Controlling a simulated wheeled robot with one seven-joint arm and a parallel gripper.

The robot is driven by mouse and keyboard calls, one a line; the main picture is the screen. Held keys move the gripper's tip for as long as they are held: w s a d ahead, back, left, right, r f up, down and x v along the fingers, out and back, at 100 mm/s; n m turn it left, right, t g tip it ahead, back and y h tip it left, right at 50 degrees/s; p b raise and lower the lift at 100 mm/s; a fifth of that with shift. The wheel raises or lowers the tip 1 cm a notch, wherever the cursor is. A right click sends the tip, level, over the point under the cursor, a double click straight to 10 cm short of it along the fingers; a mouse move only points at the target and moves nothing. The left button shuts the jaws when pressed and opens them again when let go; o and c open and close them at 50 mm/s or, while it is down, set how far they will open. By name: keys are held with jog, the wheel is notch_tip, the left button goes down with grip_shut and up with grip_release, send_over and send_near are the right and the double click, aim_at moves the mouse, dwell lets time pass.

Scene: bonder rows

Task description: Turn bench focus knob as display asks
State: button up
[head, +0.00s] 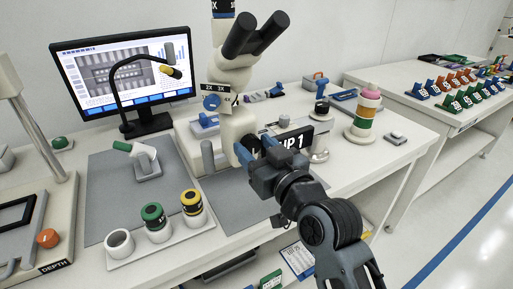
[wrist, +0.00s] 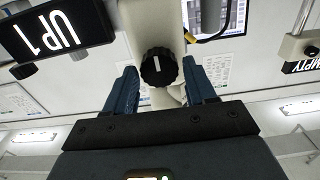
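The bench focus knob (wrist: 158,67) is black and ribbed with a white mark, on the cream microscope body (head: 236,125). In the head view my gripper hides most of it. A black display (head: 294,140) beside it reads "UP 1"; it also shows in the wrist view (wrist: 55,32). My gripper (head: 256,147) is open, its blue fingers pointing at the microscope. In the wrist view the fingers (wrist: 160,82) stand on either side of the knob with small gaps. I cannot tell whether they reach around it.
A monitor (head: 122,75) stands behind at left. A tray (head: 162,248) with several cups lies at the front. A colored stacked cylinder (head: 364,116) stands right of the display. An "EMPTY" sign (wrist: 302,62) shows in the wrist view. A grey mat (head: 105,200) has bare areas.

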jog(key=c, duration=0.8)
jog(key=shift+o, duration=0.2)
jog(key=shift+m, duration=0.3)
jog(key=m+p, duration=0.1)
jog(key=m, duration=0.1)
jog(key=shift+m, duration=0.3)
jog(key=shift+w+d+m+p, duration=0.15)
jog(key=shift+m+p, duration=0.8)
jog(key=shift+m, duration=0.95)
jog(key=o, duration=1.1)
jog(key=shift+c, duration=0.2)
